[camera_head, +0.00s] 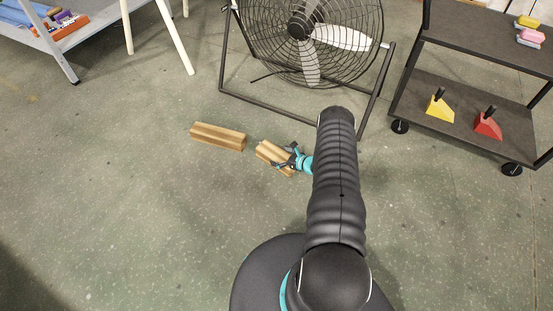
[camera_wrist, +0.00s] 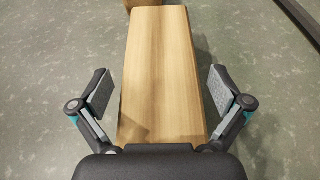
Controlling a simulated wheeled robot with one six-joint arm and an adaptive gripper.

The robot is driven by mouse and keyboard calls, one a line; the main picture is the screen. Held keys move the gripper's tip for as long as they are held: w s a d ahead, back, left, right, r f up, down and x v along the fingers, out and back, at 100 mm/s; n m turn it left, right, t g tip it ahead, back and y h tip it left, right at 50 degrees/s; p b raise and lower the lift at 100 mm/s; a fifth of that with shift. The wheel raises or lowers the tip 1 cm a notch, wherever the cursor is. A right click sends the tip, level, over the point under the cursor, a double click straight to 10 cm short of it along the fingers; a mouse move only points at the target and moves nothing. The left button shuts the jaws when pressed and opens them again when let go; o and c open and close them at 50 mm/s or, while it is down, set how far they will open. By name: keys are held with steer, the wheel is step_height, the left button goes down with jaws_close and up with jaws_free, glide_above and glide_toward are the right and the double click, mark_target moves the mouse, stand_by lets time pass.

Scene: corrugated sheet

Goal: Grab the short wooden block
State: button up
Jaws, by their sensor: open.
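Two wooden blocks lie on the floor in the head view. The left block (camera_head: 218,136) is clear of my gripper and looks the longer one. The right block (camera_head: 267,151), which looks shorter, is partly covered by my gripper (camera_head: 290,159). In the wrist view this block (camera_wrist: 160,60) runs up the middle, with its near end hidden by my gripper's body. My gripper (camera_wrist: 161,89) is open, with one finger on each side of the block and a gap of floor at both sides. The end of the other block (camera_wrist: 140,3) shows at the top edge.
A black-framed fan (camera_head: 305,35) stands on the floor behind the blocks. A dark wheeled cart (camera_head: 455,88) with a yellow and a red wedge-shaped item is at the right. A grey shelf (camera_head: 60,50) stands at the upper left. Floor left of the blocks is clear.

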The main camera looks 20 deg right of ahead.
steer(key=c, duration=1.6)
steer(key=shift+r, duration=0.1)
